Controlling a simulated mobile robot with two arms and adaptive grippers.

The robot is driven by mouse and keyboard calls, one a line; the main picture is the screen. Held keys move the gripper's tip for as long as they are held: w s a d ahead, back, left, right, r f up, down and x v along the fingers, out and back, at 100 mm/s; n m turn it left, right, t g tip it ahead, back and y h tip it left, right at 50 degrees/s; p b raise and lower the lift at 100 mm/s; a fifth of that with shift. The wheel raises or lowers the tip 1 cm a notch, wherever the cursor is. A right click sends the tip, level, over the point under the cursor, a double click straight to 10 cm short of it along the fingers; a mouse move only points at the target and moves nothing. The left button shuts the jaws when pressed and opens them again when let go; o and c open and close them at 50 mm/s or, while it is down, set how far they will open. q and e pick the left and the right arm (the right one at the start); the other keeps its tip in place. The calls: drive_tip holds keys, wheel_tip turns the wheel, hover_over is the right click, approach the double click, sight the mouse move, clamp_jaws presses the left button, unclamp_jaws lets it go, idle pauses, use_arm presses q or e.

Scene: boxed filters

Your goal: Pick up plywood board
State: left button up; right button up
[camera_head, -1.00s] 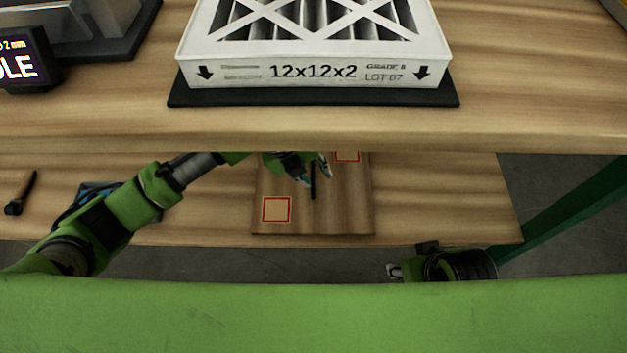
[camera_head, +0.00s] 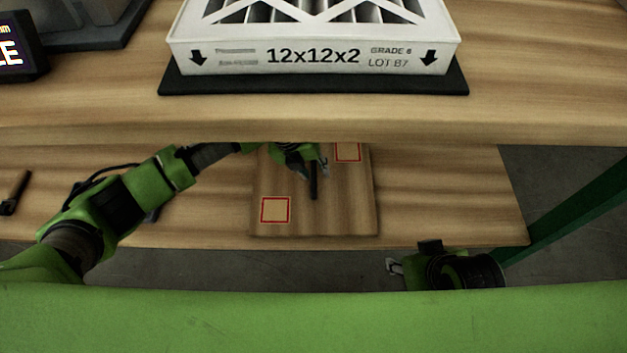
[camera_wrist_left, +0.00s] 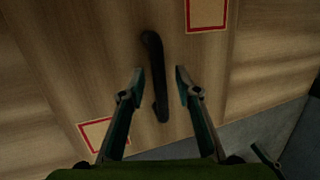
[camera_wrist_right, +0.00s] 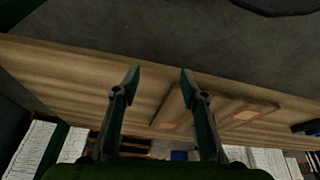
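The plywood board (camera_head: 335,215) lies flat on the lower wooden shelf, with two red-outlined squares and a black bar handle (camera_head: 313,188) on top. My left gripper (camera_head: 308,168) is over the handle; the upper shelf edge hides part of its arm. In the left wrist view my left gripper (camera_wrist_left: 157,80) is open, one finger on each side of the handle (camera_wrist_left: 156,75), with gaps to both. My right gripper (camera_wrist_right: 158,78) is open and empty in front of the lower shelf; the board (camera_wrist_right: 210,110) shows small beyond it in the right wrist view.
The upper shelf (camera_head: 540,100) overhangs the back of the board and holds a white boxed filter (camera_head: 315,58) on a black mat (camera_head: 200,88). A black tool (camera_head: 14,193) lies at the lower shelf's left. A green post (camera_head: 570,205) stands at right.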

use_arm(q)
clamp_jaws()
drive_tip(key=shift+w+r, duration=0.1)
drive_tip(key=shift+r, duration=0.05)
drive_tip(key=shift+r, duration=0.1)
